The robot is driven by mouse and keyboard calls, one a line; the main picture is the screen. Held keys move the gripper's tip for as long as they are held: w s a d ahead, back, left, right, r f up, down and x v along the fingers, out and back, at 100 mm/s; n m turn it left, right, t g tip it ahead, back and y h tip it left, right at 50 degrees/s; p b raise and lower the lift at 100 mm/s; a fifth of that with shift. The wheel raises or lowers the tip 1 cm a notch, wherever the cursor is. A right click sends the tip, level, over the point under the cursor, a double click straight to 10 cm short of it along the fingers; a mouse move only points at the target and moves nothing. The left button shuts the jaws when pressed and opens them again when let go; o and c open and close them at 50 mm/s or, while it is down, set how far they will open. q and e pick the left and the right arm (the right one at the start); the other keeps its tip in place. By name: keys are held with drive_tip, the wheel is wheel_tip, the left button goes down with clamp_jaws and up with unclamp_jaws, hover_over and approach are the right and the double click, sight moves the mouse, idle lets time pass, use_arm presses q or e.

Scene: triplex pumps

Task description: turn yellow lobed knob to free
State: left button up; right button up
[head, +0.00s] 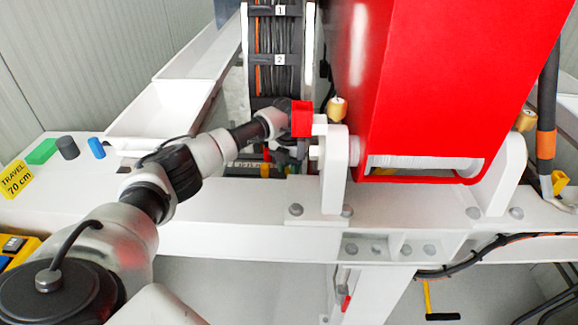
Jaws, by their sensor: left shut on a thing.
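My left gripper (288,150) reaches in from the left to the dark gap below the cable chain, left of the white bracket. Its fingers are mostly hidden behind my own wrist and in shadow. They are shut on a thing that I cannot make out. Small yellow patches (265,170) show just below and left of the fingers. I cannot tell whether they belong to the yellow lobed knob, and no lobes or position marks can be read. My right gripper is not in view.
A red housing (440,80) stands right of the gripper, with a white bracket (334,170) and a brass-coloured knob (337,107) beside it. A small red block (301,118) sits close to my wrist. The cable chain (279,35) rises behind. The white beam (250,210) is clear in front.

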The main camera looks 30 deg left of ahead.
sight(289, 168)
use_arm(q)
drive_tip(key=shift+n, duration=0.6)
drive_tip(key=o, duration=0.9)
wheel_tip(289, 168, up, 11)
drive_tip(key=shift+b, duration=1.2)
